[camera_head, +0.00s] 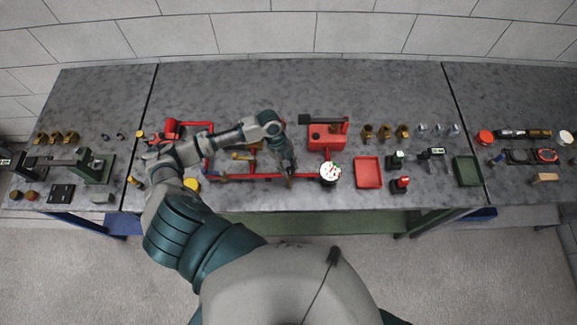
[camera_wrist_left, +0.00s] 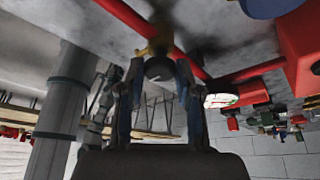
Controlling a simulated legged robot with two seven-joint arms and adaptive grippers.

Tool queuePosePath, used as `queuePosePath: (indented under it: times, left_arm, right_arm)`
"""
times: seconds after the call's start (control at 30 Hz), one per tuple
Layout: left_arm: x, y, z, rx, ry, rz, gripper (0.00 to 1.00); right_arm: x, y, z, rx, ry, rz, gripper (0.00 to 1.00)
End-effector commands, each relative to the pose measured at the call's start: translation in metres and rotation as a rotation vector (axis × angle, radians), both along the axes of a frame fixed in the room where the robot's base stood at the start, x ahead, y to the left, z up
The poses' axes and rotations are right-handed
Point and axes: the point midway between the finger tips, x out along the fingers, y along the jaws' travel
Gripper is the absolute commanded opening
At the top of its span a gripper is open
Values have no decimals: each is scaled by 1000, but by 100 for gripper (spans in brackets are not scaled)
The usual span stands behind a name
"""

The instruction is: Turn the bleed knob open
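The bleed knob appears to be the small dark round knob (camera_wrist_left: 158,69) on a brass fitting (camera_wrist_left: 154,46) on the red pipe in the left wrist view. My left gripper (camera_wrist_left: 158,78) has its fingers spread on either side of the knob, with visible gaps, so it looks open. In the head view my left gripper (camera_head: 289,168) points down at the front red pipe, just left of the white pressure gauge (camera_head: 330,172), and hides the knob. The gauge also shows in the left wrist view (camera_wrist_left: 221,100). My right gripper is in neither view.
The red pipe frame (camera_head: 240,177) lies on the grey bench. A red hand pump (camera_head: 326,135) stands behind the gauge. A red tray (camera_head: 369,172) and a green tray (camera_head: 467,170) sit to the right. Brass fittings (camera_head: 384,131) stand behind. The bench's back strip is clear.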

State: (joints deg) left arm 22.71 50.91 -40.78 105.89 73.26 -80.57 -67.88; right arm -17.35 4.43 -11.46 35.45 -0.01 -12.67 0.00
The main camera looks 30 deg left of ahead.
Motion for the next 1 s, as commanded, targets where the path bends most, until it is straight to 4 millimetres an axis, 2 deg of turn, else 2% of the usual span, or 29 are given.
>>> queuePosePath:
  times: [0.03, 0.1, 0.37, 0.57, 0.8, 1.0]
  left_arm:
    - [0, 0, 0, 0, -1, 0, 12]
    - [0, 1, 0, 0, -1, 0, 0]
    - [0, 1, 0, -1, 0, 20, 0]
    - [-1, 1, 2, 0, 1, 100, 0]
    - [-2, 2, 2, 0, 1, 290, 0]
    - [-3, 2, 0, 0, -1, 479, 0]
  right_arm:
    - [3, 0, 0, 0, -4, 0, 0]
    - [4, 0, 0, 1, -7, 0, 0]
    - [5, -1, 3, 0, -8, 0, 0]
    - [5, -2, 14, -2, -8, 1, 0]
    - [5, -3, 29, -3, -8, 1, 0]
    - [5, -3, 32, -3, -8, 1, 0]
